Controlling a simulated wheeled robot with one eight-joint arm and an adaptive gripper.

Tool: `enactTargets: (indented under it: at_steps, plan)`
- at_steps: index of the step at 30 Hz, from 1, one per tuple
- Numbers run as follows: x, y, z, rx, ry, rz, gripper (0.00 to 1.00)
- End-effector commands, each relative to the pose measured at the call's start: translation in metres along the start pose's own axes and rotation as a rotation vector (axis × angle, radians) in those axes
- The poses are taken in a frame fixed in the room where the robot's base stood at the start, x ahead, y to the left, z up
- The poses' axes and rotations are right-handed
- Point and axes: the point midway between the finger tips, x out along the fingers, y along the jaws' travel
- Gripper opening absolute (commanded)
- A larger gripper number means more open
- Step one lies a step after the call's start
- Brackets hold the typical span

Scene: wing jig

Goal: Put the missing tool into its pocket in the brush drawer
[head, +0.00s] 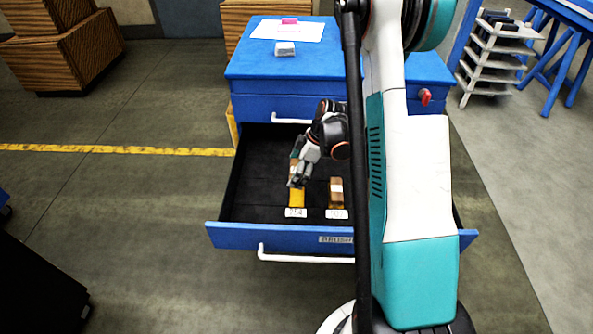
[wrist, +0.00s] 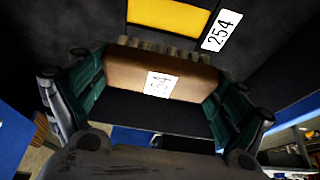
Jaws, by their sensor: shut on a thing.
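My gripper (head: 298,180) reaches down into the open brush drawer (head: 235,236). In the wrist view, my gripper (wrist: 160,88) is shut on a brown wooden brush (wrist: 135,68), one finger at each end. A white tag on the brush reads 54 at its end; its first digit is unclear. Bristles show along the brush's far edge. The yellow pocket (head: 297,199) lies just in front of the fingertips, with a white label 254 (head: 296,212). In the wrist view the bare yellow pocket (wrist: 170,14) is beyond the brush, apart from it in the picture. The height gap is unclear.
Another brown brush (head: 336,188) sits in the drawer to the right, above its own label (head: 336,214). The drawer's left floor is clear. My arm hides the right part. Papers (head: 290,30) and a small pale block (head: 285,48) lie on the blue cabinet top.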

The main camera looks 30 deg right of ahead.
Motion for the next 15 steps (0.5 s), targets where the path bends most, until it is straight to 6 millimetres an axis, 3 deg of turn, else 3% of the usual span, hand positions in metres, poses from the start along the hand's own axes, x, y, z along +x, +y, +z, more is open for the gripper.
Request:
enactTargets:
  at_steps: [15]
  plan:
    - [0.029, 0.000, 0.013, -0.005, -0.001, -0.001, 0.65]
